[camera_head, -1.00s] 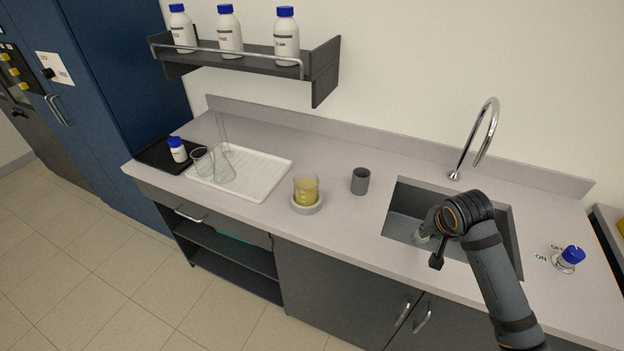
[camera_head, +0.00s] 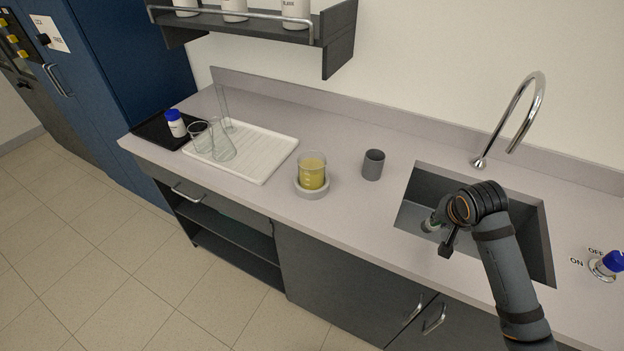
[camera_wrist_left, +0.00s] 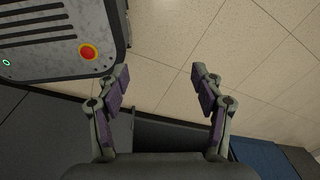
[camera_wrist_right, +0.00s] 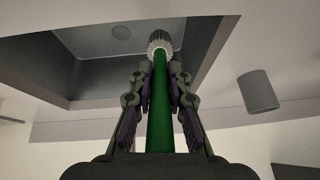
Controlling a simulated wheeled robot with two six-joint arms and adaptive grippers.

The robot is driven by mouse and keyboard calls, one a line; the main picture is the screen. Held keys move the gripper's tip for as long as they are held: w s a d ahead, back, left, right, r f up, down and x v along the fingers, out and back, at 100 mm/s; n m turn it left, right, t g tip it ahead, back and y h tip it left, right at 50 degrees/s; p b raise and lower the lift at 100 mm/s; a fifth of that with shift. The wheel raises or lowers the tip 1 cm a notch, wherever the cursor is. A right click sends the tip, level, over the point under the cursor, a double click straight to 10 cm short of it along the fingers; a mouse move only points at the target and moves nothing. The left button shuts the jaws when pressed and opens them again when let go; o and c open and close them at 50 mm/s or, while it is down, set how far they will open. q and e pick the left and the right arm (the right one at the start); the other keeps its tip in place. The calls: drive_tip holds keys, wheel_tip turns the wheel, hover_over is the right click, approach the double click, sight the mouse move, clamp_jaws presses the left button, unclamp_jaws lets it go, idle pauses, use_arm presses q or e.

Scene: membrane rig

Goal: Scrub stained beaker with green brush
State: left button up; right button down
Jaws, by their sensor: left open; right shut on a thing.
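A clear beaker with yellow contents (camera_head: 312,172) stands upright on a round pale base (camera_head: 312,193) in the middle of the counter. Whether the yellow is liquid or stain I cannot tell. My right gripper (camera_wrist_right: 160,72) is shut on the green brush (camera_wrist_right: 160,110); its pale bristle head points away from me, toward the sink. In the head view my right gripper (camera_head: 436,221) is over the sink (camera_head: 425,185), to the right of the beaker and apart from it, and mostly hidden by my wrist. My left gripper (camera_wrist_left: 160,74) is open and empty above the floor.
A grey cup (camera_head: 373,164) stands between the beaker and the sink. A white drying tray (camera_head: 265,160) with glassware is at left, beside a white bottle (camera_head: 176,124). The faucet (camera_head: 525,110) rises behind the sink. A blue knob (camera_head: 612,262) is at far right.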

use_arm(q)
drive_tip(key=shift+w+r+t, duration=0.15)
drive_tip(key=shift+w+t, duration=0.15)
drive_tip(key=shift+w, duration=0.65)
drive_tip(key=shift+s+d, duration=0.1)
drive_tip(key=shift+s, duration=0.05)
